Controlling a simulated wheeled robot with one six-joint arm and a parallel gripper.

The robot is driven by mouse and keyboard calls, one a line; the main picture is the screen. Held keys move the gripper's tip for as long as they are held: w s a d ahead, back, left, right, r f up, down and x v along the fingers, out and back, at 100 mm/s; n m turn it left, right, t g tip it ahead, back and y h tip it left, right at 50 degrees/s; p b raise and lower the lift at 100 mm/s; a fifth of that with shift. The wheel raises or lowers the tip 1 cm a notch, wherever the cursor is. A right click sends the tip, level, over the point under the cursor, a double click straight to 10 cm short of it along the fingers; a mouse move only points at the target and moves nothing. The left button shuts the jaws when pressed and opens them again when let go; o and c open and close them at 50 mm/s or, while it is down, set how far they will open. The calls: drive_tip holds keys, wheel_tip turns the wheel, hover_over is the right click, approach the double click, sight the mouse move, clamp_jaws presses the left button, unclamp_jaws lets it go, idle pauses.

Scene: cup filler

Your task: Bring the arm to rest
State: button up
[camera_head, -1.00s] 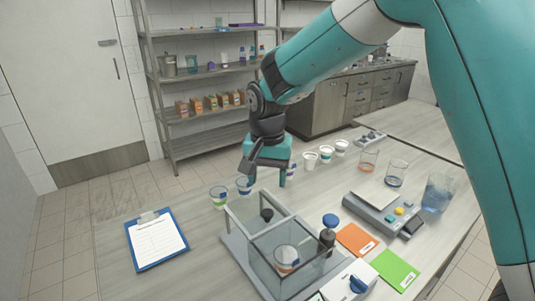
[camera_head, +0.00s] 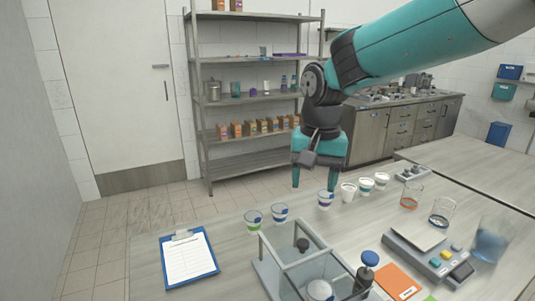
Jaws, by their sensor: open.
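My gripper (camera_head: 318,184) hangs from my teal arm in the upper middle of the head view, fingers pointing down. Its fingers are apart and nothing shows between them. It is in the air above the far side of the bench (camera_head: 225,222), behind the glass-walled filler box (camera_head: 312,262). A purple-marked cup (camera_head: 325,200) shows just below and right of the gripper, apart from it as far as I can tell.
Two cups, one green-marked (camera_head: 254,219) and one blue-marked (camera_head: 280,212), stand left. A scale (camera_head: 418,238), blue-filled jug (camera_head: 490,243), orange card (camera_head: 398,281) and clipboard (camera_head: 188,256) lie around. A shelf rack (camera_head: 203,130) stands behind.

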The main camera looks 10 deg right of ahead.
drive_tip(key=s+n+y, duration=0.3)
drive_tip(key=s+n, duration=0.7)
drive_tip(key=s, duration=1.3)
drive_tip(key=shift+s+a+f+n+y, duration=0.25)
drive_tip(key=shift+a+f+n+y, duration=0.05)
drive_tip(key=shift+a+n+y, duration=0.15)
